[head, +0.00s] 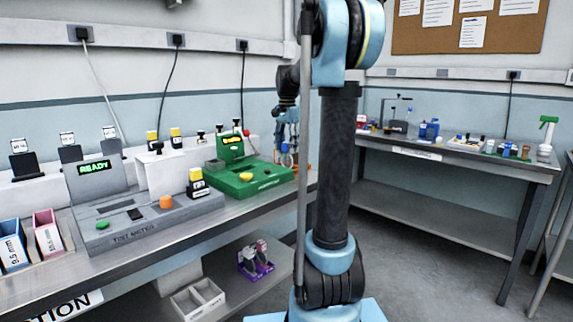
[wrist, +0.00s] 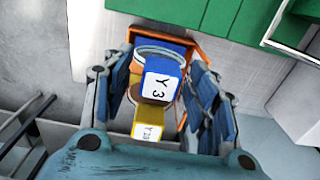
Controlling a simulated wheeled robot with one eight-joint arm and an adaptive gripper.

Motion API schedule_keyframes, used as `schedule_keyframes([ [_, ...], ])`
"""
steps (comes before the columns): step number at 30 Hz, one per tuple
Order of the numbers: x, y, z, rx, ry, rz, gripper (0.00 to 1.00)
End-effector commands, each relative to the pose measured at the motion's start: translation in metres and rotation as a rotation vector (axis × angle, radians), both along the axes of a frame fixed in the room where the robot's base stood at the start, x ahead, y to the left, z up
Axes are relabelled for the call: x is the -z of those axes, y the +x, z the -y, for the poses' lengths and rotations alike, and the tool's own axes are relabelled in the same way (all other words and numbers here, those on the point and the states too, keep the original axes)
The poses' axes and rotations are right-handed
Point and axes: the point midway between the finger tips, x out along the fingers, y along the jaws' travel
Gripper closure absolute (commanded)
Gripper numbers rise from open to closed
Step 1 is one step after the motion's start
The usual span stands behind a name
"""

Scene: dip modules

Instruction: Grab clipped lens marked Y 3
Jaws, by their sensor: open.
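An orange holder (wrist: 190,50) frames both pieces. In the head view my gripper (head: 287,140) is at the far end of the left bench, partly hidden by my arm.
A green station (head: 250,180) stands on the left bench beside my gripper. A grey tester reading READY (head: 120,215) is nearer. A second bench (head: 470,155) with small items stands at the right. Open floor (head: 420,260) lies between the benches.

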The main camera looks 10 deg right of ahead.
Motion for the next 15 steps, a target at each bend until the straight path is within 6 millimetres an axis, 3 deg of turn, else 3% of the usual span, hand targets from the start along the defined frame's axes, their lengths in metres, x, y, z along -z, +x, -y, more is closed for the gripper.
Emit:
schedule_keyframes([
  [2, -0.0001, 0.0, 0.0, 0.0, 0.0, 0.0, 0.49],
  [9, -0.0002, -0.0001, -0.0001, 0.0, 0.0, 0.0, 1.0],
  [15, -0.0003, -0.0001, -0.0001, 0.0, 0.0, 0.0, 1.0],
])
